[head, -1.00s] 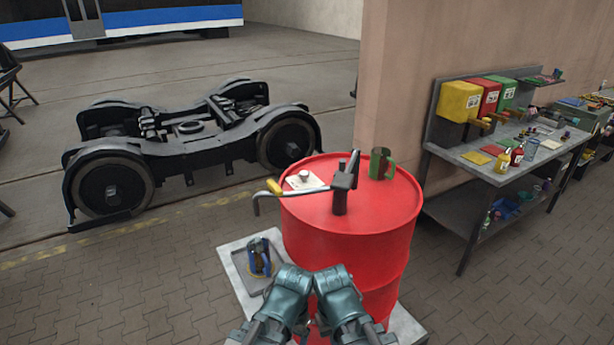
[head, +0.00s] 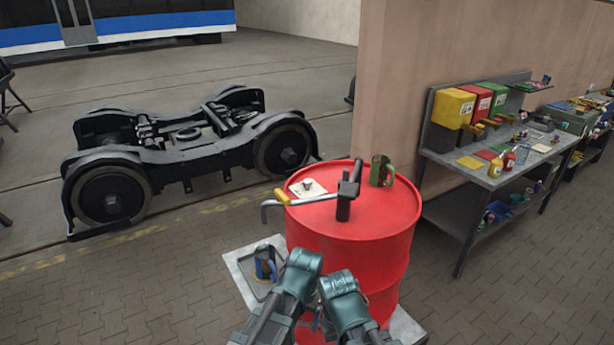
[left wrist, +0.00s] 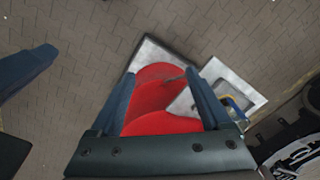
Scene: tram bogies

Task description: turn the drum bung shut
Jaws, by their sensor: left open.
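The red drum (head: 385,235) stands upright in the middle of the head view. On its top, at the back left, a small grey knob-like piece (head: 307,185) sits on a white square; it may be the bung, but it is too small to be sure. A dark pump (head: 345,190) with a bent grey spout stands on the lid. My left gripper (left wrist: 160,75) is open and empty, with the red drum showing between and beyond its fingers in the left wrist view. In the head view both my arms reach down at the drum's near side; my right gripper's jaws are not clear.
A green mug (head: 381,171) stands at the drum top's back right. A bench (head: 490,165) with coloured bins stands right, a black bogie (head: 190,150) left. Paved floor is free at the left front.

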